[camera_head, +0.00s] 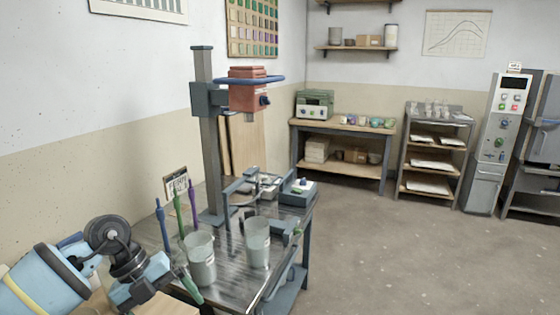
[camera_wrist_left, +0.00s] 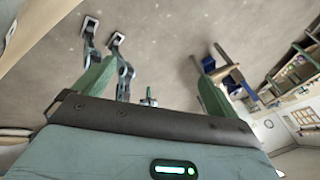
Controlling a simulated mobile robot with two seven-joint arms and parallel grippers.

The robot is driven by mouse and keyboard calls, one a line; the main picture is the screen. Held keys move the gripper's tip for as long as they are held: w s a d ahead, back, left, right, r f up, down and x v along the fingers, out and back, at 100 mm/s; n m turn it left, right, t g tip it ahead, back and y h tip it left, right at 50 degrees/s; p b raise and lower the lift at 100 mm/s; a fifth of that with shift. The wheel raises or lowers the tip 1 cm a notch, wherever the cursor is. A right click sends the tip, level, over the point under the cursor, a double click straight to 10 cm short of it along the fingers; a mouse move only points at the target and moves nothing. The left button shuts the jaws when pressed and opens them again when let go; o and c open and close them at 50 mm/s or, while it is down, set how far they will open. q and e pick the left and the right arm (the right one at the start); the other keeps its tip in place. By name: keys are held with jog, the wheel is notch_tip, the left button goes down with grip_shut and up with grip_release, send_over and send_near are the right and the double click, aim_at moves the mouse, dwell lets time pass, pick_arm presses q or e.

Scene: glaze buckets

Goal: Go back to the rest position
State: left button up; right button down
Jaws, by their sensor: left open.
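My left gripper (camera_head: 183,277) is at the lower left in the head view, beside the near bucket. Its green fingers stand apart in the left wrist view (camera_wrist_left: 156,78), with nothing held between them. A grey-green glaze bucket (camera_head: 201,262) stands upright on the metal-topped bench (camera_head: 238,288). A second bucket (camera_head: 258,243) stands to its right, farther from the gripper. My right gripper is in neither view.
A mixer stand (camera_head: 209,150) with a red motor head (camera_head: 247,90) rises behind the buckets. Blue (camera_head: 163,228), green (camera_head: 179,214) and purple (camera_head: 193,208) rods stand upright near the gripper. Open floor (camera_head: 400,260) lies to the right.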

pick_arm(q)
jog(key=s+d+f+n+t+h+p, duration=0.1)
jog(key=s+d+n+t+h, duration=0.2)
jog(key=s+d+h, duration=0.35)
jog(key=s+d+n+t+h+p, duration=0.1)
jog(key=s+d+n+t+h, duration=0.2)
jog(key=d+h, duration=0.55)
jog(key=s+a+f+n+t+y+p, duration=0.1)
jog(key=s+a+f+n+t+y, duration=0.25)
jog(key=f+n+t+y, duration=0.35)
jog(key=s+a+f+n+t+y+p, duration=0.1)
jog(key=s+a+f+n+t+y, duration=0.25)
jog(key=n+y, duration=0.45)
jog(key=s+a+f+n+g+y, duration=0.1)
jog(key=s+a+f+n+g, duration=0.2)
jog(key=s+f, duration=0.3)
jog(key=s+a+f+n+g+y+p, duration=0.1)
jog(key=s+f, duration=0.5)
jog(key=s, duration=0.7)
jog(key=a+n+g+y, duration=0.1)
jog(key=a+n+g, duration=0.1)
jog(key=n, duration=0.1)
jog(key=shift+s+a+f+n+g+y, duration=0.2)
jog(key=shift+f+n+g+y, duration=0.1)
jog(key=shift+f+g, duration=0.05)
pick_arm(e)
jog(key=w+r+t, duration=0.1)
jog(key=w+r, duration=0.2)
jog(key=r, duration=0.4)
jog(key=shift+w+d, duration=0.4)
